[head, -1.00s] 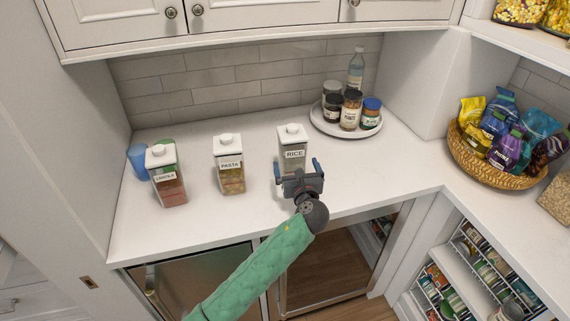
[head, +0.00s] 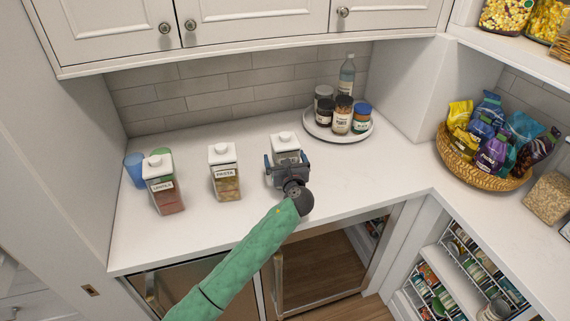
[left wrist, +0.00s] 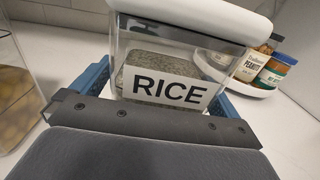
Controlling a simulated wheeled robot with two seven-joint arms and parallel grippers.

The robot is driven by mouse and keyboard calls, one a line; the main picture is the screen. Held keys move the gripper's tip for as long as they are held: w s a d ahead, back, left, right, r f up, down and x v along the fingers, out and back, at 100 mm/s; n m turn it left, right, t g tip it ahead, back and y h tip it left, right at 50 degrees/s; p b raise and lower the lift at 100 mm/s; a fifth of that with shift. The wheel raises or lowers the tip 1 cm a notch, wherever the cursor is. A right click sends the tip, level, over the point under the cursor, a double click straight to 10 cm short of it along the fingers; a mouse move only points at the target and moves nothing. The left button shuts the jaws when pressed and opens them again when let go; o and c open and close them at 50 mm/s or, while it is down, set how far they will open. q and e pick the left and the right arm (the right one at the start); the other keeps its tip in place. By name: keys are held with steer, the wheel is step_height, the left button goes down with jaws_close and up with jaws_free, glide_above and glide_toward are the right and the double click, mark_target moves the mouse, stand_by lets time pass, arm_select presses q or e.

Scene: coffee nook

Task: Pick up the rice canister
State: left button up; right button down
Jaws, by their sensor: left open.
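The rice canister (head: 286,144) is clear with a white lid and stands upright on the white counter. In the head view my left gripper covers its lower part. In the left wrist view its RICE label (left wrist: 168,88) faces the camera. My left gripper (head: 286,162) is open, with its blue fingers on either side of the canister. I cannot tell whether the fingers touch it. My right gripper is not in view.
The pasta canister (head: 225,177) and the lentils canister (head: 165,185) stand to the left, with blue and green cups (head: 134,167) behind. A round tray (head: 363,136) of jars is behind right. A basket (head: 487,178) of bags is at the right.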

arm_select(q)
steer(key=c, duration=2.1)
steer(key=shift+o, duration=0.2)
steer(key=shift+r, duration=0.1)
